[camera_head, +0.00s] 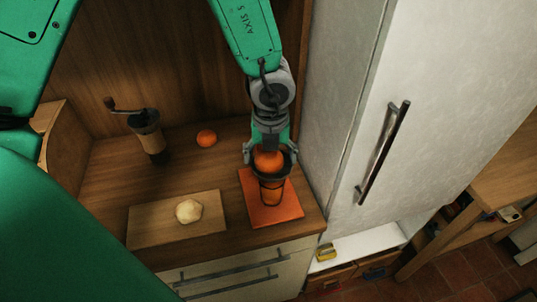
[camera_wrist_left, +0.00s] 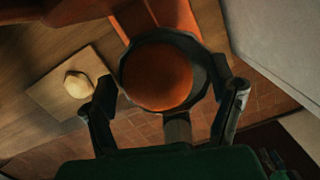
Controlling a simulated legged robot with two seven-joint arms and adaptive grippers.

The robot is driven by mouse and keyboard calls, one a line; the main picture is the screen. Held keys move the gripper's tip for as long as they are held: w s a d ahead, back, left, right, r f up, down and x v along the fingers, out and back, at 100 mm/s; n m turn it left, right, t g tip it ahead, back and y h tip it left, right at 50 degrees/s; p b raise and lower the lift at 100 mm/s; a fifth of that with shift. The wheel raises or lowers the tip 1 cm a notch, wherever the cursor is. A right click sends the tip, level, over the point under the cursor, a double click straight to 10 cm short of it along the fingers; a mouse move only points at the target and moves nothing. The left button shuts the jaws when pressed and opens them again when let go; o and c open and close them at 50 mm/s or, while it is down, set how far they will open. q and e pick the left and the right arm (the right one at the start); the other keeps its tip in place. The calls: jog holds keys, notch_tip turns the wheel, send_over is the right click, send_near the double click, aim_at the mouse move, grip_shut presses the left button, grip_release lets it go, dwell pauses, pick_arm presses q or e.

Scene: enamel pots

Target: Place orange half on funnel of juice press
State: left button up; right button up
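The orange half (camera_head: 267,158) shows a rounded orange top inside the dark rim of the juice press funnel (camera_head: 283,176); its cut side is hidden. In the left wrist view the orange half (camera_wrist_left: 157,76) sits within the round dark funnel (camera_wrist_left: 205,62). The juice press (camera_head: 272,192) stands upright on an orange mat (camera_head: 291,209). My left gripper (camera_head: 269,158) is directly above the press, its fingers spread on either side of the orange half. In the left wrist view my left gripper (camera_wrist_left: 171,88) is open, with a gap to the orange half. My right gripper is not in view.
A whole orange (camera_head: 206,138) and a hand grinder (camera_head: 148,132) stand at the back left. A pale round item (camera_head: 188,210) lies on a wooden board (camera_head: 152,232). A tall white cabinet (camera_head: 405,75) bounds the right side. The counter between grinder and board is clear.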

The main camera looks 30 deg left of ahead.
aim_at(276, 156)
pick_arm(q)
jog(key=shift+s+d+r, duration=0.1)
jog(key=shift+d+r, duration=0.2)
jog(key=shift+d, duration=0.15)
jog(key=r, duration=0.3)
jog(key=shift+s+d+r, duration=0.1)
jog(key=shift+d+r, duration=0.25)
jog(key=shift+d, duration=0.05)
notch_tip(276, 156, up, 8)
jog(key=s, duration=0.1)
jog(key=shift+d, duration=0.2)
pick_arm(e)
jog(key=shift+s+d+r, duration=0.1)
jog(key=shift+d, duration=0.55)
pick_arm(q)
jog(key=shift+a, duration=0.15)
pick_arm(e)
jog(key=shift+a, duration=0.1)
